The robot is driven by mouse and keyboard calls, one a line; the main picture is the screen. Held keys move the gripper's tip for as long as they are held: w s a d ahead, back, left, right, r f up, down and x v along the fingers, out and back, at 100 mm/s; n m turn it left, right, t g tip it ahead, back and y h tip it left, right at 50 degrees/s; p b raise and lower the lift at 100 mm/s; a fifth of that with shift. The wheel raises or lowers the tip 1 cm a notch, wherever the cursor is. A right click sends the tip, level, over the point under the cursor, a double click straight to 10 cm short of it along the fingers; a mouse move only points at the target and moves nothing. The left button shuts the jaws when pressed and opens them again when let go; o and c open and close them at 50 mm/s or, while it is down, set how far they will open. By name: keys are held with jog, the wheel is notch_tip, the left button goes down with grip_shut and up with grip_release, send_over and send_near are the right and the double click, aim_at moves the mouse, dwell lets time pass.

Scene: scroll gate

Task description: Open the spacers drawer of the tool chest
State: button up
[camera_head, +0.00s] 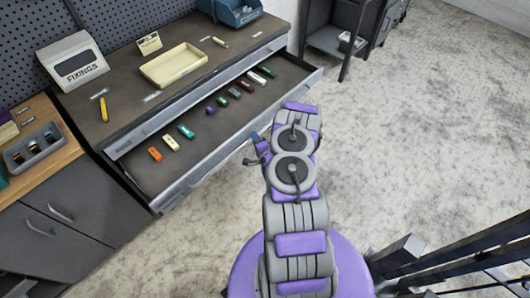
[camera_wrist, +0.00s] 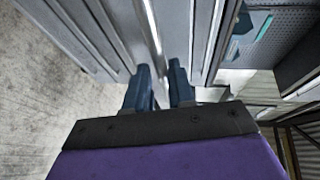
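The tool chest (camera_head: 125,128) stands at the left in the head view, with a dark top. Its upper drawer (camera_head: 190,172) is pulled well out, showing a row of small coloured pieces, among them an orange one (camera_head: 155,155) and a teal one (camera_head: 186,131). No drawer label is readable. My gripper (camera_head: 254,146) is at the drawer's front, right of its middle. In the wrist view its two dark blue fingers (camera_wrist: 160,88) stand on either side of the bright handle rail (camera_wrist: 153,35) and look closed on it. The exact contact is partly hidden.
A cream tray (camera_head: 174,66), a FIXINGS box (camera_head: 73,62) and a blue bin (camera_head: 236,10) stand on the chest top. A wooden-topped cabinet (camera_head: 55,215) adjoins at left. A dark cart (camera_head: 335,40) stands behind.

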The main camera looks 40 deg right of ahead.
jog(key=p+v, duration=0.3)
jog(key=v, duration=1.2)
jog(key=shift+s+p, duration=0.25)
jog(key=shift+p, duration=0.1)
jog(key=shift+w, duration=0.1)
